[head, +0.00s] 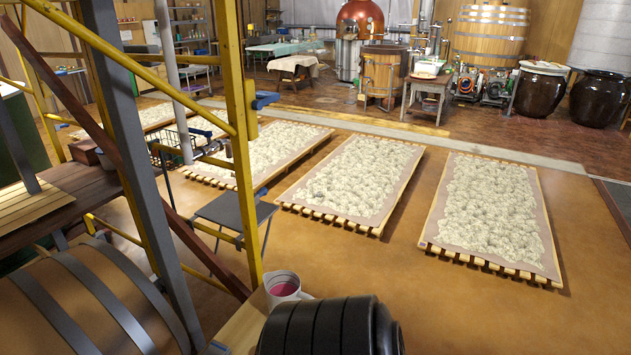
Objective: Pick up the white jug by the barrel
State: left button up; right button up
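The white jug (284,287) stands at the lower middle of the head view, its open top showing something pink-red inside. It is on or just beside a light wooden surface (240,328). The wooden barrel (85,305) with dark metal hoops lies at the lower left, left of the jug. A black ribbed cylinder in front hides the jug's lower side; it may be a link of my own arm. Neither of my grippers shows in this view.
A yellow scaffold post (240,130) and a grey diagonal beam (140,160) stand between me and the floor at left. A small dark folding table (234,212) is beyond the jug. Several slatted pallets (425,243) cover the floor; brown floor around them is clear.

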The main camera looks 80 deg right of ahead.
aim_at(280, 286)
jog(key=z, duration=2.35)
